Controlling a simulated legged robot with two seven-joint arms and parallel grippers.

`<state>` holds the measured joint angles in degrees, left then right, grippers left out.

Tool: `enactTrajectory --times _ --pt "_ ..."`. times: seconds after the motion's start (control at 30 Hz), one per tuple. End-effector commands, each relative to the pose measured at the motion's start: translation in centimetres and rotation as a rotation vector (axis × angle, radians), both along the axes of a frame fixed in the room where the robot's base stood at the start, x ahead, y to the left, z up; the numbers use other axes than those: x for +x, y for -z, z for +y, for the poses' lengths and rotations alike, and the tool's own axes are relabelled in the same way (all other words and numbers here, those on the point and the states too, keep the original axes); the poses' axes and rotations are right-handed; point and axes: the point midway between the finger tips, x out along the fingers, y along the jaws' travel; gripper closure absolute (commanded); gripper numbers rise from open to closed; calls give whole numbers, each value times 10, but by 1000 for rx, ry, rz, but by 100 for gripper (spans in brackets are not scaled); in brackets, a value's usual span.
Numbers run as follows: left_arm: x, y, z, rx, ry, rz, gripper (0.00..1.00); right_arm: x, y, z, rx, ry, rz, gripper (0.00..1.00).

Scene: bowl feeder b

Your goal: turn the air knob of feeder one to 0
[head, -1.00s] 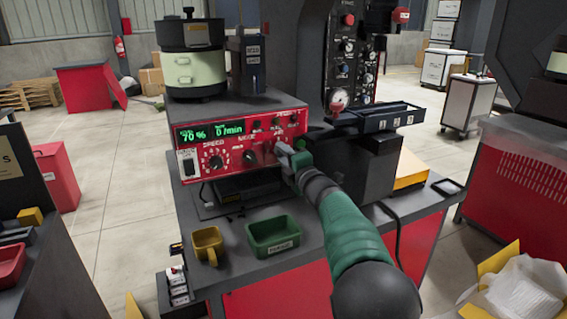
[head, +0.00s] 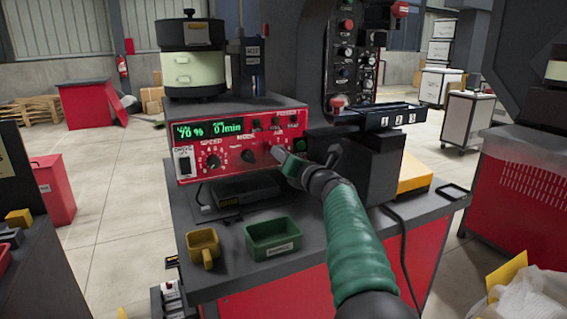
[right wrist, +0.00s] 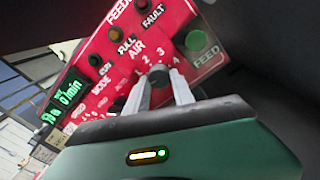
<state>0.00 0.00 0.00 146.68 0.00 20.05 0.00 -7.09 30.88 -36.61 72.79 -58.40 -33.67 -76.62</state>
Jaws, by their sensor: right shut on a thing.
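The red control panel of the feeder (head: 214,168) faces me, with a green display reading 70 % and 0 /min. The air knob (right wrist: 158,75) is a dark round knob under the word AIR, with 2, 3 and 4 legible on its dial in the right wrist view. My right gripper (right wrist: 160,86) is shut on the air knob, one pale finger on each side of it. In the head view my right gripper (head: 280,157) covers the air knob. Where the knob's mark points cannot be made out. My left gripper is not in view.
The speed knob (head: 212,161) and mode knob (head: 248,156) sit left of my gripper. A green feed button (right wrist: 196,40) is close on its right in the wrist view. A yellow cup (head: 203,243) and a green bin (head: 272,238) stand on the table in front.

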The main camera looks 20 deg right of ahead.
Motion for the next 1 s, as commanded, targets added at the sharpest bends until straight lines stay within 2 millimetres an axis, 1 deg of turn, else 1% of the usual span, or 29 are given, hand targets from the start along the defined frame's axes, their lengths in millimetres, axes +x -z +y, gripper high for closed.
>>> enactTrajectory --times 0.03,0.2,0.4,0.63,1.0 --pt "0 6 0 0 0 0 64 1 10 1 -34 -2 10 100" --pt "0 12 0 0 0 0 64 2 9 1 -143 -3 7 100" --pt "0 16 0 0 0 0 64 2 8 1 -223 -3 4 100" --pt "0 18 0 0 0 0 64 1 7 0 -262 -4 2 100" --pt "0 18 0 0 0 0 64 1 7 0 -265 -4 2 100"
